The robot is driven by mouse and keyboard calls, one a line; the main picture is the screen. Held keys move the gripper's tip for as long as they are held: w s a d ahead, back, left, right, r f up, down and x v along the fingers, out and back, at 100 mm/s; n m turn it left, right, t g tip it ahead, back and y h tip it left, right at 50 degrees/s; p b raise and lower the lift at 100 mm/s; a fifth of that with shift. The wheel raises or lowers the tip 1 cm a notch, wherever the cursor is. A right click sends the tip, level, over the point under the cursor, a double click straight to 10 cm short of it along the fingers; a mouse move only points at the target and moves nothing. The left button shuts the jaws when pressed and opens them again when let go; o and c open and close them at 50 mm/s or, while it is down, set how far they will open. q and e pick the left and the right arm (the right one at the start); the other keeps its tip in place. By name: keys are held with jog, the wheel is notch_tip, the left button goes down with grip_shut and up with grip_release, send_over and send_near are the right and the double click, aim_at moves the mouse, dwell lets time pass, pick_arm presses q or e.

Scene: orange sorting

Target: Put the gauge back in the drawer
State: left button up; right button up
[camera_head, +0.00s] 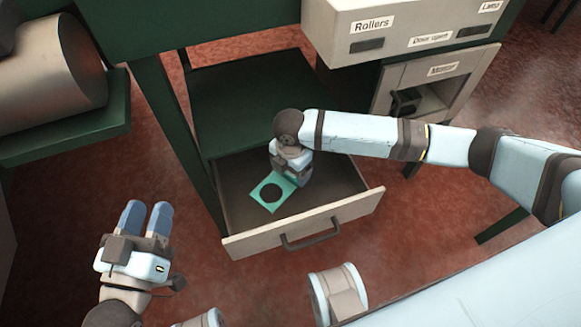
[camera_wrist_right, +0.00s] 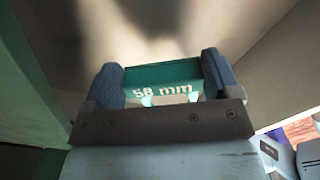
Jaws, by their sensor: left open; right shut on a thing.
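The gauge (camera_head: 283,182) is a flat teal plate with a large round hole. It also shows in the right wrist view as a teal strip (camera_wrist_right: 172,76) marked "58 mm". My right gripper (camera_wrist_right: 160,80) is shut on the gauge, with one blue fingertip on each side of it. In the head view the right gripper (camera_head: 288,172) reaches down over the open drawer (camera_head: 340,212), with the gauge over the drawer's inside. I cannot tell whether the gauge touches the drawer floor. My left gripper (camera_head: 146,218) is open and empty, left of the drawer.
The drawer is pulled out below a dark green shelf (camera_head: 245,95), with a dark handle (camera_head: 310,234) on its front. A beige control box (camera_head: 400,25) labelled "Rollers" and "Door open" is above right. A large cylinder (camera_head: 45,65) is at upper left.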

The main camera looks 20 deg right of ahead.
jog(key=shift+f+b, duration=0.6)
jog(key=shift+f, duration=0.15)
jog(key=shift+f+b, duration=0.25)
jog(key=shift+b, duration=0.05)
pick_arm(q)
jog(key=shift+d+f+g+h+b, duration=0.2)
jog(key=shift+d+f+g+b, duration=0.1)
jog(key=shift+f+b, duration=0.45)
jog(key=shift+d+f+g+h+b, duration=0.25)
jog(key=shift+f+b, duration=0.3)
jog(key=shift+f, duration=0.3)
pick_arm(e)
jog(key=shift+f, duration=1.05)
jog(key=shift+f, duration=0.65)
jog(key=o, duration=0.8)
pick_arm(q)
jog(key=shift+r, duration=0.1)
pick_arm(e)
jog(key=shift+r, duration=0.1)
